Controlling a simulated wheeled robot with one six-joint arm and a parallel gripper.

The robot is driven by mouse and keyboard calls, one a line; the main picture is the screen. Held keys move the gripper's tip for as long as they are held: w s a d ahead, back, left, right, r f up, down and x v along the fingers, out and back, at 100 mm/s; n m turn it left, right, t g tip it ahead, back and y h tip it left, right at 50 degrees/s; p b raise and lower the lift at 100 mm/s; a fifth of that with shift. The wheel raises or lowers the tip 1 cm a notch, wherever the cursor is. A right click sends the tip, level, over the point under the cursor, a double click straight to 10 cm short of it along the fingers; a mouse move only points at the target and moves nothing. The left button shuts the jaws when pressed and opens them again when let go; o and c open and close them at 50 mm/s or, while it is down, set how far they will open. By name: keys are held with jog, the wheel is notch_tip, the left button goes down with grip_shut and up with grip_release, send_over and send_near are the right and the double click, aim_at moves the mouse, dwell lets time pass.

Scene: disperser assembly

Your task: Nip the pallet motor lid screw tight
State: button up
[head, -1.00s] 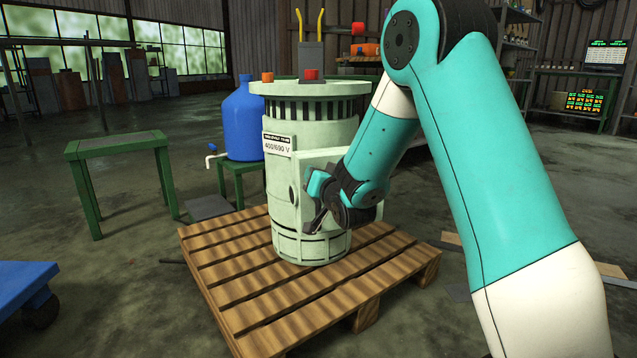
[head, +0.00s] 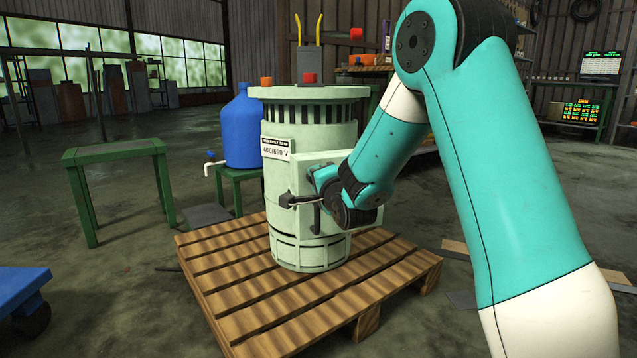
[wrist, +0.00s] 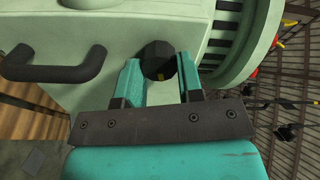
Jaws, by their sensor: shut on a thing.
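The pale green motor (head: 308,130) stands upright on the wooden pallet (head: 255,320), with a label reading 400/690 V. Its box lid (wrist: 85,85) fills the left and middle of the wrist view and carries a dark bar handle (wrist: 60,66). The dark lid screw (wrist: 156,54) has a knob-like head. My gripper (wrist: 158,76) is shut on this screw, one teal finger on each side of its head. In the head view my gripper (head: 322,180) is up against the box, and its fingertips and the screw are not clearly visible.
A blue jug (head: 242,128) stands on a small green stand behind the motor. A green table (head: 115,152) is at the left and a blue cart (head: 22,288) at the front left. Floor is open between them. Shelving stands at the back right.

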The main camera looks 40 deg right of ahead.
jog(key=m+b, duration=0.1)
jog(key=m, duration=0.4)
jog(key=shift+f+m, duration=0.15)
jog(key=shift+m, duration=0.15)
dwell(0.4)
jog(key=o, duration=0.9)
jog(key=shift+s, duration=0.1)
